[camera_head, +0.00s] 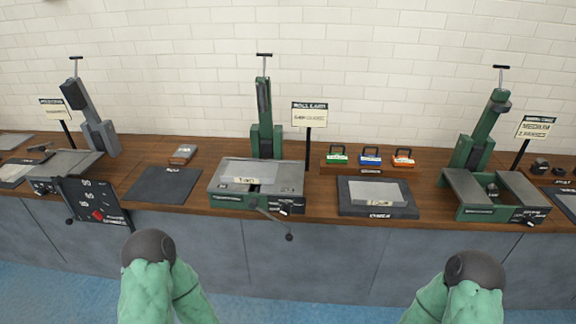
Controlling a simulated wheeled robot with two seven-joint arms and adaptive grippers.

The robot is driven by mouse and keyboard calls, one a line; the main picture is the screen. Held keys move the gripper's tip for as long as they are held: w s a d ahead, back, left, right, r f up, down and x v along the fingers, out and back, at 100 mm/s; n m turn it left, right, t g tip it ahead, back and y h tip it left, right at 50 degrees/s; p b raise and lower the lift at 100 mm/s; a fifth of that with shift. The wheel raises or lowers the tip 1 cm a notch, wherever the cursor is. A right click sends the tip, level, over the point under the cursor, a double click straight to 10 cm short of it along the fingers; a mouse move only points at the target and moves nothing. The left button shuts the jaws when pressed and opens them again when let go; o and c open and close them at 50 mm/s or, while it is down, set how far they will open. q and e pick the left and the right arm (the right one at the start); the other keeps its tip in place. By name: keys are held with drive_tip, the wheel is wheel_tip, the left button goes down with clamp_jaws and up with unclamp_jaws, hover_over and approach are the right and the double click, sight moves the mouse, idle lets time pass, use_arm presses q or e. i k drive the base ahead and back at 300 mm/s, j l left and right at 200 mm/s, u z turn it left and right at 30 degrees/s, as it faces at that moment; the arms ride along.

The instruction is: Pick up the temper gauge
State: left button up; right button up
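No object in view carries a label I can read as temper gauge, so I cannot tell which one it is. A black panel (94,204) with white marks and a red part hangs at the front edge of the left station. A small grey-brown block (183,154) lies on the bench behind a dark mat. Three small handled pieces, green (337,155), blue (370,157) and orange (403,158), stand in a row on a wooden strip. My two green arms show at the bottom with dark rounded ends, below the bench front. No gripper fingers are visible.
A long wooden bench (225,219) with grey cabinet fronts runs across the view. Left (65,165), middle (225,199) and right (490,210) machines stand on it, with upright columns behind. A crank handle (289,237) juts forward at the middle. Dark mats (147,192) lie between stations.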

sight(397, 161)
drive_tip(key=i+l+u, duration=0.15)
drive_tip(key=i+l, duration=0.3)
drive_tip(key=i+l+u, duration=0.15)
drive_tip(key=i+l, duration=0.25)
drive_tip(key=l, duration=0.2)
